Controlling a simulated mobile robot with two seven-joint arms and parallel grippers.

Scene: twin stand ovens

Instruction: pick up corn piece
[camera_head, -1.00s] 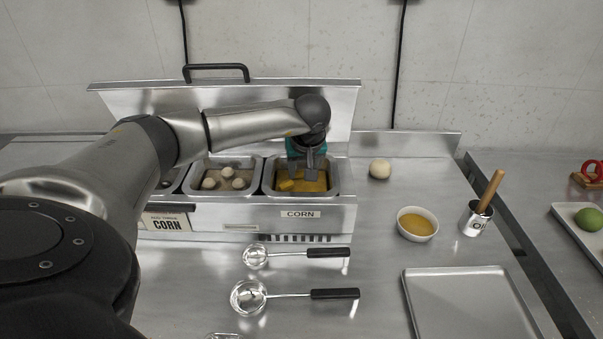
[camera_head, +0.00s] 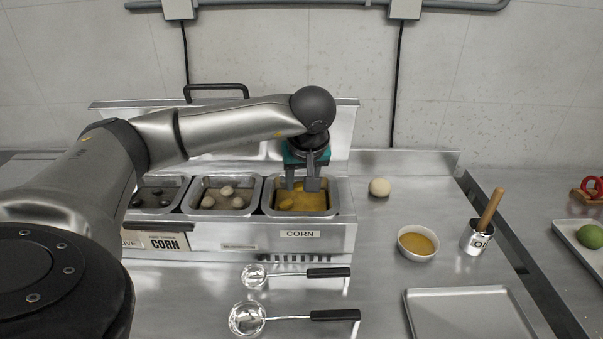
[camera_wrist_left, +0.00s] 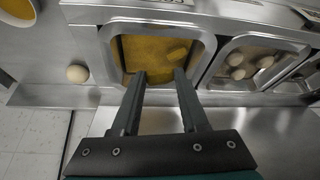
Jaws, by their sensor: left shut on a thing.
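The corn pan (camera_head: 338,205), labelled CORN, is the right one of the pans in the steel counter unit and holds yellow corn (camera_head: 310,203). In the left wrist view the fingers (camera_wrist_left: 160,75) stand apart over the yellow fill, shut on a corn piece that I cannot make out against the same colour. A separate yellow lump (camera_wrist_left: 178,54) shows near the right fingertip in that view. My right gripper is not in view.
A pan of pale balls (camera_head: 225,196) adjoins on the left. A raised steel lid (camera_head: 345,125) stands behind. On the counter are two ladles (camera_head: 300,272), a bowl of yellow liquid (camera_head: 417,243), an oil cup (camera_head: 478,238), a pale ball (camera_head: 380,187) and an empty tray (camera_head: 465,312).

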